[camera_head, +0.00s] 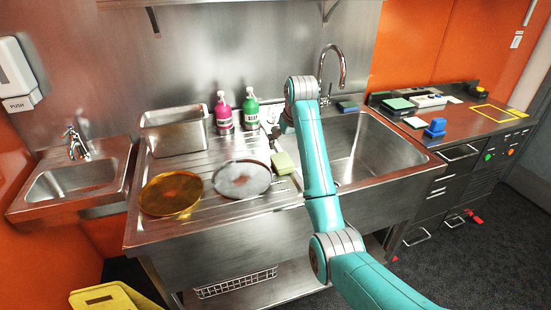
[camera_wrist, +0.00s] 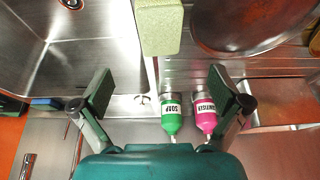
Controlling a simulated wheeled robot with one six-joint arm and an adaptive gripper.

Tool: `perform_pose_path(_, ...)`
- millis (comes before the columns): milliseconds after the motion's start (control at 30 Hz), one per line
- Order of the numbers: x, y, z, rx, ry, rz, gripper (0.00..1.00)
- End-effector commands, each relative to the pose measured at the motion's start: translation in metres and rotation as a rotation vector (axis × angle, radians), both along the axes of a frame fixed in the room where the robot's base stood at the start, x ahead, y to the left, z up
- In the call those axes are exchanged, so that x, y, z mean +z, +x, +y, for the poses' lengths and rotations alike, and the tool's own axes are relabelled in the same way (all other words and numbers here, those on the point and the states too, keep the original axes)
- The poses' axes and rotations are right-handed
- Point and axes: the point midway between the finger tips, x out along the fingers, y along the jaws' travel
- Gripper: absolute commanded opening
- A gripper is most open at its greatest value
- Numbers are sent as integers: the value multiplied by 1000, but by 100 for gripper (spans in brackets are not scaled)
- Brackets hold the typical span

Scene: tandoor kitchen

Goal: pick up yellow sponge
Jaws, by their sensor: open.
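The yellow sponge (camera_head: 283,163) lies on the drainboard between the round grey plate (camera_head: 242,179) and the sink basin, close beside my teal arm. In the wrist view the sponge (camera_wrist: 160,27) is at the top centre, a pale yellow-green block. My gripper (camera_wrist: 164,92) is open, with one dark finger pad on each side and nothing between them. The sponge is beyond the fingertips in that view, roughly centred between them and apart from both. In the head view my gripper is small and partly hidden by my arm.
A green soap bottle (camera_head: 250,108) and a pink sanitizer bottle (camera_head: 223,111) stand at the back. A steel container (camera_head: 174,131) is left of them, an amber plate (camera_head: 171,193) in front. The faucet (camera_head: 333,70) rises behind the empty sink basin (camera_head: 375,150).

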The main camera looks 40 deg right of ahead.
Motion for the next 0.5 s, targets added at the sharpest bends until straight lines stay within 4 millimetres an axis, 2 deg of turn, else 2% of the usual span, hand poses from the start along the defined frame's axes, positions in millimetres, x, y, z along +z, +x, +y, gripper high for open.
perform_pose_path(300,-41,15,-4,0,1,4,99)
perform_pose_path(500,-52,20,-5,0,1,2,99)
